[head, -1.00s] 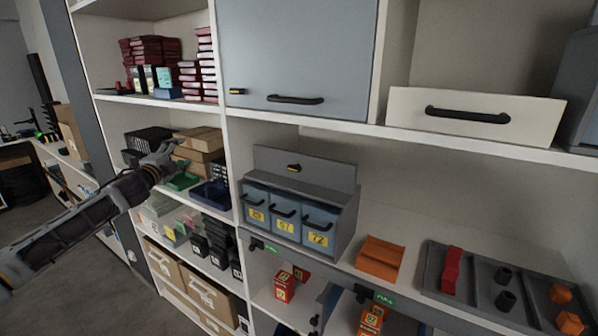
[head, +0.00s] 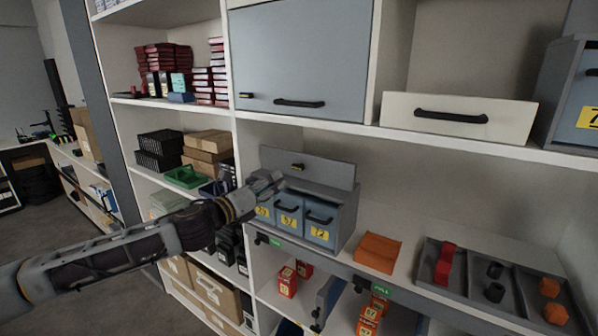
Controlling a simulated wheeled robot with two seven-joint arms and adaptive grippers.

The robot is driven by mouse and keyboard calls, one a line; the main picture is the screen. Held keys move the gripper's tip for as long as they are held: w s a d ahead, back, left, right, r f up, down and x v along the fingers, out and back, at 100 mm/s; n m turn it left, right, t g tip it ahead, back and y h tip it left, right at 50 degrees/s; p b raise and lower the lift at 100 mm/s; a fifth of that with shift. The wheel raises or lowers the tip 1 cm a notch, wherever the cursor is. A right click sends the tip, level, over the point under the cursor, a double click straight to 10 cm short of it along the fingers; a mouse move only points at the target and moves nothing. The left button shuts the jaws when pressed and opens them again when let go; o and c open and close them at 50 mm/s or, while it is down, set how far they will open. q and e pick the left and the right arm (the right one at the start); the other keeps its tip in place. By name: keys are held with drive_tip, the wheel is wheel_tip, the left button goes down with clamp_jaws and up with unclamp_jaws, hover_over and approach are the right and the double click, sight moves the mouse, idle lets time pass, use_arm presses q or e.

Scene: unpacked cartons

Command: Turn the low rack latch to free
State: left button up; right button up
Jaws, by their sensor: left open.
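The low rack (head: 345,215) is a grey unit on the middle shelf with three blue-grey bins in its front. A small black and yellow latch (head: 298,167) lies sideways on its upright back panel. My left gripper (head: 276,182) is open, in front of the rack's left part, just below and left of the latch. I see no contact with the latch. The gripper hides part of the leftmost bin. My right gripper is out of view.
A grey-blue cabinet door (head: 300,62) with its own small latch (head: 245,95) is above. A white drawer (head: 458,117) is at upper right. An orange block (head: 378,253) and a dark tray (head: 455,287) stand right of the rack.

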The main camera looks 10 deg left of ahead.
use_arm(q)
drive_tip(key=m, duration=0.4)
drive_tip(key=m+y, duration=0.1)
drive_tip(key=m, duration=0.1)
drive_tip(key=shift+w+a+f, duration=0.1)
drive_tip(key=shift+w+a, duration=0.05)
drive_tip(key=shift+a, duration=0.25)
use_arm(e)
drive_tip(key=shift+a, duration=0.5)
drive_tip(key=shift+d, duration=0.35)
use_arm(q)
drive_tip(key=shift+d, duration=0.1)
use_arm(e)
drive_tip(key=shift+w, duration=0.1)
